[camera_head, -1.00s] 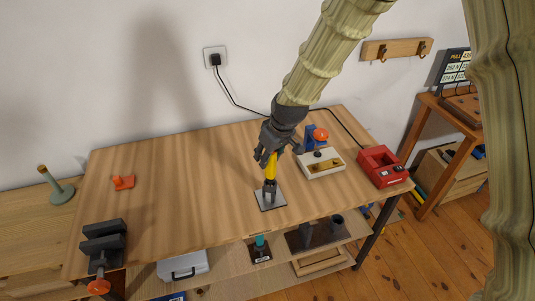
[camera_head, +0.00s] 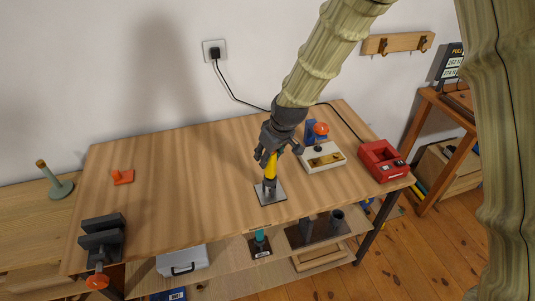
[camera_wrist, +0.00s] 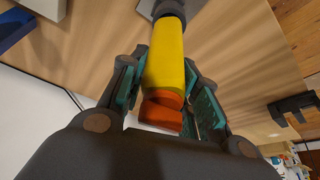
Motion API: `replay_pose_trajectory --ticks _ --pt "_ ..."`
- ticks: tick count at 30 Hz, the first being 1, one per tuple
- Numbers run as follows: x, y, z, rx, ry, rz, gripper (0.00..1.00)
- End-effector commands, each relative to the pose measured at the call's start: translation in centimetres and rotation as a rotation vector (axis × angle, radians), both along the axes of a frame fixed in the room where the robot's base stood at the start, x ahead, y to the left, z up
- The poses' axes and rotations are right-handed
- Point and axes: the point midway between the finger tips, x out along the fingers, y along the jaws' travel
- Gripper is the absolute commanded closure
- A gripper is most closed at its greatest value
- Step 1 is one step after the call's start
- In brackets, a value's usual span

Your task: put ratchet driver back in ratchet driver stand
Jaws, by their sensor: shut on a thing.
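The ratchet driver (camera_head: 271,166) has a yellow handle and is upright in my gripper (camera_head: 268,160). In the wrist view the yellow handle (camera_wrist: 165,58) with its orange end lies between the two teal-padded fingers of my gripper (camera_wrist: 164,88), which are shut on it. The ratchet driver stand (camera_head: 272,197), a grey plate with a dark upright socket, is on the table directly below the driver. The driver's lower end meets the top of the socket; I cannot tell how deep it sits. The stand's grey plate also shows at the top of the wrist view (camera_wrist: 198,8).
A white box with a brass plate (camera_head: 325,157), a blue and orange tool (camera_head: 316,131) and a red device (camera_head: 382,161) are to the right. A dark vise (camera_head: 103,241) is at the front left, an orange item (camera_head: 122,177) behind it. The table's left middle is clear.

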Motion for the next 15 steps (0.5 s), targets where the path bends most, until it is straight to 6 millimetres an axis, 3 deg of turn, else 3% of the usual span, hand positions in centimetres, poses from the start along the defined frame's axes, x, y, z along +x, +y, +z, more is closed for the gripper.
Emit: replay_pose_trajectory --ticks 7,8,9,11,15 --pt "0.04 0.01 -0.01 0.001 -0.001 0.000 1.00" --pt "0.04 0.01 -0.01 0.001 -0.001 0.000 0.63" --pt "0.03 0.01 -0.01 0.001 -0.001 0.000 0.56" --pt "0.03 0.01 -0.01 0.001 -0.001 0.000 0.45" --pt "0.02 0.01 -0.02 0.001 -0.001 0.000 0.43"
